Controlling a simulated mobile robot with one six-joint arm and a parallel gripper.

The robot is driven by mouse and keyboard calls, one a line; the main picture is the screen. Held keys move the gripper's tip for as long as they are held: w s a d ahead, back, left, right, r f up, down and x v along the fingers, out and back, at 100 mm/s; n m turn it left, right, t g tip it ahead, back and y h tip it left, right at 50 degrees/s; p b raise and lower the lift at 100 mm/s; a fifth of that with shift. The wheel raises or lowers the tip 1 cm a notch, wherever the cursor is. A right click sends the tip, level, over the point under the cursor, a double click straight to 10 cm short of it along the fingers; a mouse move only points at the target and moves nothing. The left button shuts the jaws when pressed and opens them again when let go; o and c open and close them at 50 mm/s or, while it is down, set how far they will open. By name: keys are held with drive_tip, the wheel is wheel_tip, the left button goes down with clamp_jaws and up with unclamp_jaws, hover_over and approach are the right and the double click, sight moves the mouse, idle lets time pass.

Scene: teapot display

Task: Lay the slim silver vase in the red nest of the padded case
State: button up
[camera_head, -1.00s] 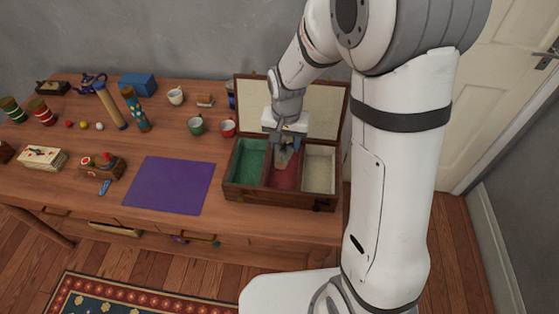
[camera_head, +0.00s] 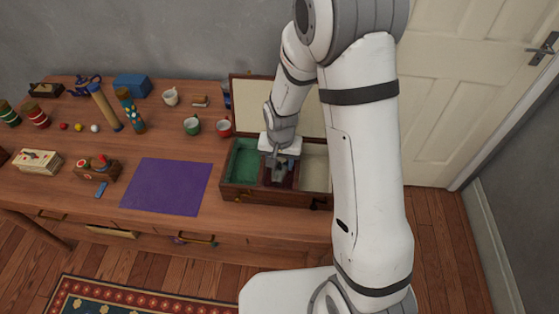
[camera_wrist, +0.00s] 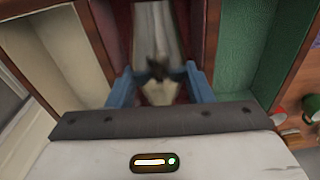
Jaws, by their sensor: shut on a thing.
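The slim silver vase (camera_wrist: 157,32) shows in the wrist view as a pale grey shape between my blue fingers, running away from them along the red nest (camera_wrist: 122,42). My gripper (camera_wrist: 161,88) is shut on its near part, around a dark band and a pale end. In the head view my gripper (camera_head: 278,170) is down at the middle compartment of the padded case (camera_head: 262,195) and hides most of the red nest and the vase. I cannot tell whether the vase touches the nest's floor.
The green compartment (camera_head: 243,160) lies left of the red one and the cream compartment (camera_head: 314,172) right; both look empty. The case's lid (camera_head: 250,90) stands open behind. A green cup (camera_head: 192,126) and a red cup (camera_head: 224,128) stand close left. A purple mat (camera_head: 167,186) is bare.

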sight(281, 162)
drive_tip(key=shift+f+b, duration=0.4)
drive_tip(key=shift+f, duration=0.1)
drive_tip(key=o, duration=0.8)
drive_tip(key=shift+r, duration=0.1)
drive_tip(key=shift+r+p, duration=0.55)
drive_tip(key=shift+p, duration=0.15)
wheel_tip(281, 162, up, 12)
drive_tip(key=s, duration=0.1)
drive_tip(key=s+d+r+n, duration=0.1)
drive_tip(key=s+d+r, duration=0.2)
drive_tip(key=s, duration=0.2)
drive_tip(key=s+d+r+n+t, duration=0.1)
drive_tip(key=s+d+r, duration=0.3)
drive_tip(key=s, duration=0.2)
drive_tip(key=s+d+r, duration=0.3)
drive_tip(key=s+r, duration=0.1)
drive_tip(key=s, duration=0.2)
drive_tip(key=shift+d+n+t, duration=0.15)
drive_tip(key=shift+n+t, duration=0.25)
